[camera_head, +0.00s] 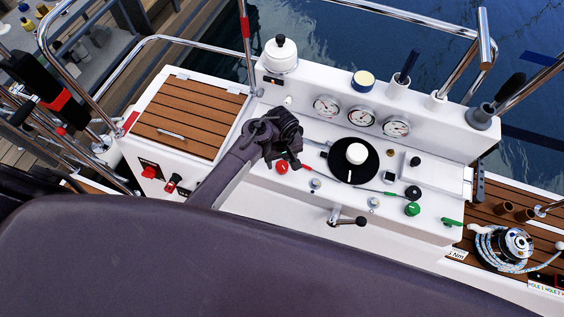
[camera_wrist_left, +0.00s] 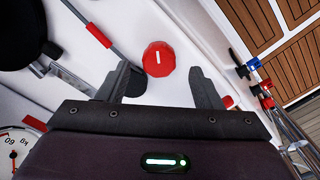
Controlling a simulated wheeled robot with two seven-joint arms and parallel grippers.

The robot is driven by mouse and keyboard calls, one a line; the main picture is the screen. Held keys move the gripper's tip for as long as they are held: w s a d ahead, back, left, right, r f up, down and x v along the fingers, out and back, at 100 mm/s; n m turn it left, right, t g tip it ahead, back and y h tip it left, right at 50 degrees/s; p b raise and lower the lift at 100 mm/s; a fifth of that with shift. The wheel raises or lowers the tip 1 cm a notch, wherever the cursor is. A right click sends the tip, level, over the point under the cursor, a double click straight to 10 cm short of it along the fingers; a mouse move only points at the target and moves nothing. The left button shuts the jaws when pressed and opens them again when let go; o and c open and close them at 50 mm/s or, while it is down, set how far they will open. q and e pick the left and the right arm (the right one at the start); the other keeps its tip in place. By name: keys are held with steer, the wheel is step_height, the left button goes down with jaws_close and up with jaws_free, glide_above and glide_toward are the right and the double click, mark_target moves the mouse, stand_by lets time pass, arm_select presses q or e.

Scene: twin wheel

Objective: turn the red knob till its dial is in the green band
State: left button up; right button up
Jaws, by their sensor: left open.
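The red knob (camera_head: 282,166) sits on the white console, just below my left gripper (camera_head: 284,148) in the head view. In the left wrist view the red knob (camera_wrist_left: 158,58) is faceted with a short white mark on top. My left gripper (camera_wrist_left: 160,72) is open, with one finger on each side of the knob's near edge; I cannot tell whether they touch it. Three round gauges (camera_head: 326,106), (camera_head: 362,117), (camera_head: 396,126) stand on the raised back panel. Part of a gauge (camera_wrist_left: 14,148) with a red needle shows in the left wrist view; no green band is discernible. My right gripper is not in view.
A black disc (camera_head: 340,172) with a white knob stands right of the gripper. A rod with a red band (camera_wrist_left: 98,36) lies beside the red knob. A green knob (camera_head: 412,208) and a crank handle (camera_head: 347,220) are farther right and in front. A wooden hatch (camera_head: 190,115) is left.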

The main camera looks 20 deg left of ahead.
mark_target(282, 165)
arm_select(q)
steer(key=shift+f, duration=1.55)
steer(key=shift+c, duration=0.2)
steer(key=c, duration=0.9)
